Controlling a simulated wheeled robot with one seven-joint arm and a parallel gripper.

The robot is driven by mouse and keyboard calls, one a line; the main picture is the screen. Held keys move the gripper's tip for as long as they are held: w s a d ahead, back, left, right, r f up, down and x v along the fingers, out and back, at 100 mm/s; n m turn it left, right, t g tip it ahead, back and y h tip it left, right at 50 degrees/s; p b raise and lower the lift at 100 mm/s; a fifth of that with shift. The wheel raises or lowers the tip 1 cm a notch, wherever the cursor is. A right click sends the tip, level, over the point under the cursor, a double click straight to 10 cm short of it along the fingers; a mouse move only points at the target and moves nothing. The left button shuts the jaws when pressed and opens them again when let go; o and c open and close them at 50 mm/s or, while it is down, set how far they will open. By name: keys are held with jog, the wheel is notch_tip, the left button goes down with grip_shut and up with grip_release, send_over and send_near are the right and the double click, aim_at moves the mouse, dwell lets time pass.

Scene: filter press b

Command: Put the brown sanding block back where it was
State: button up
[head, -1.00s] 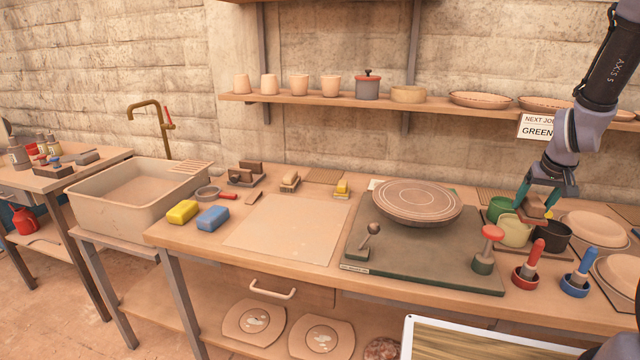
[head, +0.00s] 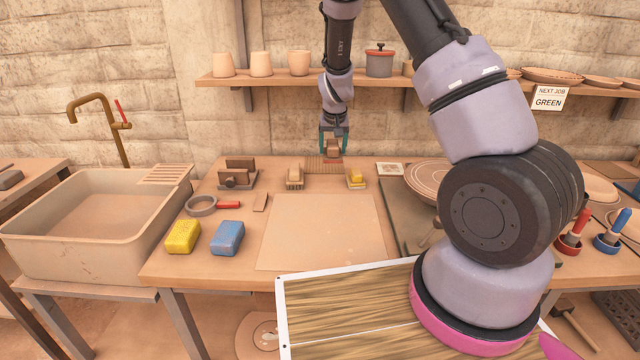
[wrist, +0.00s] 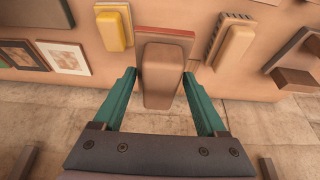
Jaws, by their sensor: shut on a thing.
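The brown sanding block (head: 333,153), with a reddish base, is between the teal fingers of my gripper (head: 334,145) at the back of the bench. In the wrist view the block (wrist: 162,75) sits between both fingers of my gripper (wrist: 160,85), its reddish base (wrist: 166,36) facing away from me. My gripper is shut on it. A wooden brush (head: 295,178) is to its left and a yellow-topped block (head: 356,178) to its right in the head view. I cannot tell whether the block touches the bench.
A dark stand with brown blocks (head: 238,173) is further left. Yellow (head: 183,236) and blue (head: 228,238) sponges lie near the front edge by the sink (head: 85,225). A bare pale board (head: 320,232) fills the bench middle. The shelf (head: 270,80) runs along the wall above.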

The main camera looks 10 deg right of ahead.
jog(key=shift+w+a+f, duration=0.15)
jog(key=shift+w+a, duration=0.45)
jog(key=shift+a, duration=0.15)
jog(key=shift+w+a+f, duration=0.2)
jog(key=shift+a+f, duration=0.05)
notch_tip(320, 180, down, 6)
jog(key=shift+w+a+r, duration=0.1)
jog(key=shift+r, duration=0.15)
jog(key=shift+f, duration=2.05)
jog(key=o, duration=1.2)
jog(key=shift+f, duration=0.15)
jog(key=shift+o, duration=0.2)
